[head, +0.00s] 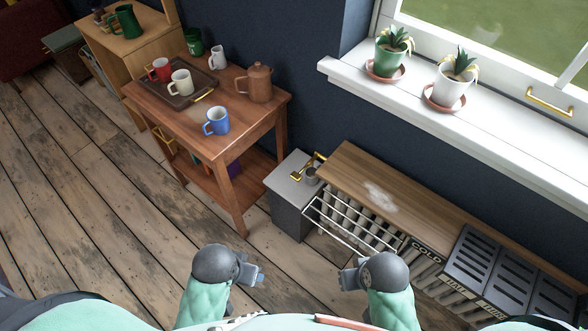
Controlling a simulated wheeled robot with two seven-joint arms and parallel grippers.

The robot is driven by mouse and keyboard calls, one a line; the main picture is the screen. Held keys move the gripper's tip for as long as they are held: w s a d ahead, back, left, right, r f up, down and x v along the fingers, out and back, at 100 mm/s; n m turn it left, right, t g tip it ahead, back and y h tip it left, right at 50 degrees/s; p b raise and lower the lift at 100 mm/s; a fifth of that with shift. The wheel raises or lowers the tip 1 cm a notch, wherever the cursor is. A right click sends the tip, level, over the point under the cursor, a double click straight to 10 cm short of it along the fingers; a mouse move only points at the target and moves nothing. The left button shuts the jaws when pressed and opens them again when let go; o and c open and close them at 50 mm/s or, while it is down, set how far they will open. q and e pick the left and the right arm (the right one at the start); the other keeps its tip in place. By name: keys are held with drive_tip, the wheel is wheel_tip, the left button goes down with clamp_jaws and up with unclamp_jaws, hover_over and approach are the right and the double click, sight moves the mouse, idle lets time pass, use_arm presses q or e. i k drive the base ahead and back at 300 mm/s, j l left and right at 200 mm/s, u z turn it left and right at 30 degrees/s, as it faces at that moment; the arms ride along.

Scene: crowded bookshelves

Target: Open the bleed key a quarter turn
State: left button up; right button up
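A small brass piece (296,176), which looks like the bleed key, is on the grey box at the left end of the radiator. Brass fittings (319,157) show just behind it, beside a small grey cup-like part (312,175). I cannot tell whether the key sits on a valve. The ribbed radiator (372,225) stands under a wooden shelf, partly hidden by a white wire rail. My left gripper (256,275) and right gripper (347,277) are low in front, both well apart from the key. Neither visibly holds anything; their finger gaps are unclear.
The grey box (291,214) stands between the radiator and a wooden table (240,150) with mugs, a tray and a copper pot. Dark slotted panels (470,268) marked with words including COLD and HALF are at right. Two potted plants stand on the white sill (410,105).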

sight(296, 176)
drive_tip(key=l+z, duration=0.8)
drive_tip(key=i+l+z, duration=0.1)
drive_tip(key=l+z, duration=0.3)
drive_tip(key=l+u, duration=0.25)
drive_tip(key=u, duration=0.2)
drive_tip(key=k+l+u, duration=0.15)
drive_tip(key=u, duration=0.3)
drive_tip(key=k+l+u, duration=0.1)
drive_tip(key=u, duration=0.35)
drive_tip(key=k+l+u, duration=0.2)
drive_tip(key=u, duration=0.25)
